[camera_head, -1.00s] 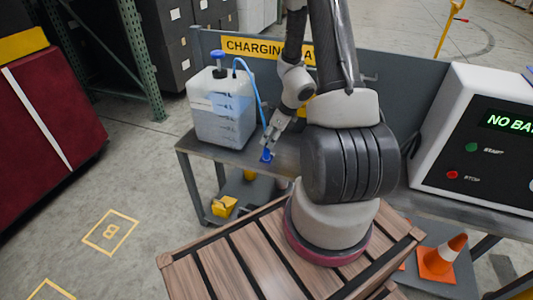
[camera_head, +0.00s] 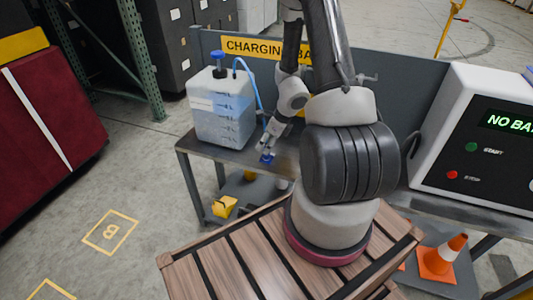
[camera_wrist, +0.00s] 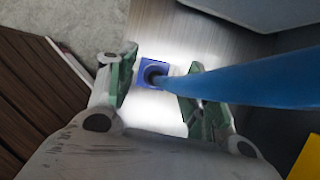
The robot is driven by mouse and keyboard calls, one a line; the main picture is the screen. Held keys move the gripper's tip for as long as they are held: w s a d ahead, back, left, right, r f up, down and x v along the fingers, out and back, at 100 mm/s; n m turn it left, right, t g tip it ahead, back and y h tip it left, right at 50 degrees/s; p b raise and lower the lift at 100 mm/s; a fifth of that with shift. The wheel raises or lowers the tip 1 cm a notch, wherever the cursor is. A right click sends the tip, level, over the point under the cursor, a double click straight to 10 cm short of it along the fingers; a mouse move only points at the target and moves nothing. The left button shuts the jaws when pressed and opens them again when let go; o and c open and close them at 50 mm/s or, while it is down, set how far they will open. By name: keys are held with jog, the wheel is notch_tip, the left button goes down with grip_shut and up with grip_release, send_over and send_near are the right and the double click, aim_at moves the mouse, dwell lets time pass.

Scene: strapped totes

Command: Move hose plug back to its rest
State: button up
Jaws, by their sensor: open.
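A blue square block (camera_wrist: 142,66) with a dark round opening, seemingly the rest, sits on the bench top in the wrist view. It also shows as a small blue spot (camera_head: 267,158) under my gripper in the head view. The blue hose (camera_wrist: 260,92) runs in from the right, and its end meets the block's opening. I cannot tell how deep the plug sits. My gripper (camera_wrist: 162,66) is open, with its green-padded fingers on either side of the hose end. It also shows low over the bench in the head view (camera_head: 267,146).
A translucent jug (camera_head: 222,118) with a blue cap stands left of my gripper on the grey bench (camera_head: 205,150). A charger box (camera_head: 480,140) stands at the right. A slatted wooden crate (camera_head: 225,262) is in front, with an orange cone (camera_head: 436,262) beside it.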

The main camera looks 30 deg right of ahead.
jog(key=x, duration=0.4)
jog(key=shift+a+f, duration=0.1)
jog(key=shift+f, duration=0.05)
jog(key=c, duration=1.1)
notch_tip(320, 180, up, 10)
jog(key=shift+r, duration=0.1)
